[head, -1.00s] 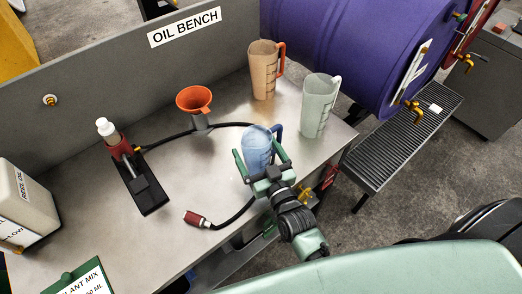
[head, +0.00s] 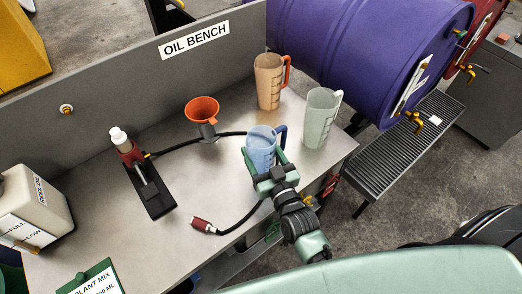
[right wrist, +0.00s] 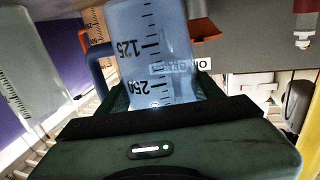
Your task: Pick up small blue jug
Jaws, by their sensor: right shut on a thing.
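The small blue jug (head: 261,148) is translucent with a dark blue handle on its right side. It is upright at the front right of the oil bench (head: 185,215). My right gripper (head: 262,166) is shut on its body from the front. In the right wrist view the jug (right wrist: 150,50) stands between the fingers, its scale marks facing the camera and its handle to the left. I cannot tell whether its base touches the bench. My left gripper is not in view.
An orange jug (head: 269,82) and a larger pale green jug (head: 321,118) stand behind and to the right. An orange funnel (head: 202,110) is behind left, with a black hose curving near the jug. A purple drum (head: 365,50) lies beyond the bench.

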